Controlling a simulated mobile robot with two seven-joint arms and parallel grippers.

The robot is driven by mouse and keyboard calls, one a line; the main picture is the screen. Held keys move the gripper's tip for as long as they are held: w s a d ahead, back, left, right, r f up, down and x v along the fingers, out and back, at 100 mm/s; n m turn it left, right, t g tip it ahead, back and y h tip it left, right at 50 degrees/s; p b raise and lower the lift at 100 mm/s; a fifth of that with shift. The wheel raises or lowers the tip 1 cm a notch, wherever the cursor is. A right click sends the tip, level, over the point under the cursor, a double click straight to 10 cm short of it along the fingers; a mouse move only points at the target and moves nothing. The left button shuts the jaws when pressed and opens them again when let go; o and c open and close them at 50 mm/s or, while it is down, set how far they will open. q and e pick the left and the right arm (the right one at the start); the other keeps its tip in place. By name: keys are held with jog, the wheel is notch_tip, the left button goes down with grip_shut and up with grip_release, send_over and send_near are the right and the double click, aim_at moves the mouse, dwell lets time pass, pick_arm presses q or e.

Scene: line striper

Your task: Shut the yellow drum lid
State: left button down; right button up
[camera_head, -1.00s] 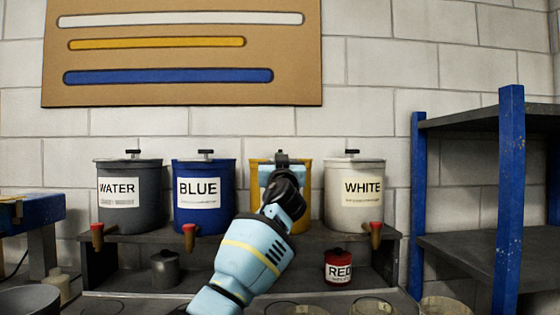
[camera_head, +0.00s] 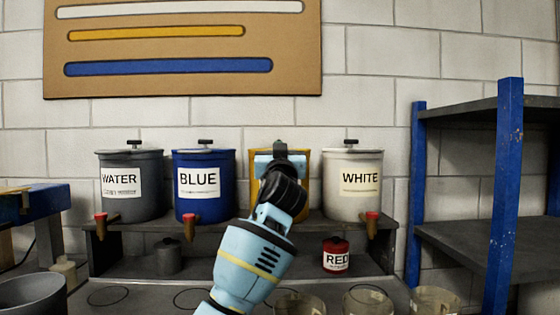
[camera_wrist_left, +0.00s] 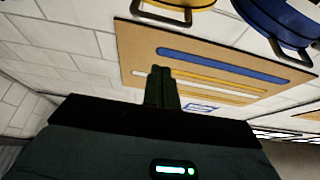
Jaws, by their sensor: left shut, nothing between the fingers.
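The yellow drum (camera_head: 306,185) stands on the shelf between the blue drum and the white drum. My left arm hides most of it and its lid in the head view. My left gripper (camera_head: 281,147) is at the drum's top there; its fingers are small and hard to make out. In the left wrist view, my left gripper (camera_wrist_left: 163,86) is shut and empty. The yellow drum's top edge (camera_wrist_left: 203,4) and a black handle show at the top of that view. I cannot tell how far the lid is open or whether the fingers touch it. My right gripper is not in view.
The water drum (camera_head: 130,205), blue drum (camera_head: 203,212) and white drum (camera_head: 352,205) have lids with black handles. A red can (camera_head: 336,255) sits on the lower shelf. A blue-posted rack (camera_head: 505,200) stands right. A striped board (camera_head: 180,82) hangs behind.

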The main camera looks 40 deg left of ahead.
pick_arm(q)
jog(key=v, duration=0.3)
jog(key=shift+s+d+f+b, duration=0.1)
jog(key=shift+s+f+b, duration=0.15)
jog(key=shift+f+b, duration=0.05)
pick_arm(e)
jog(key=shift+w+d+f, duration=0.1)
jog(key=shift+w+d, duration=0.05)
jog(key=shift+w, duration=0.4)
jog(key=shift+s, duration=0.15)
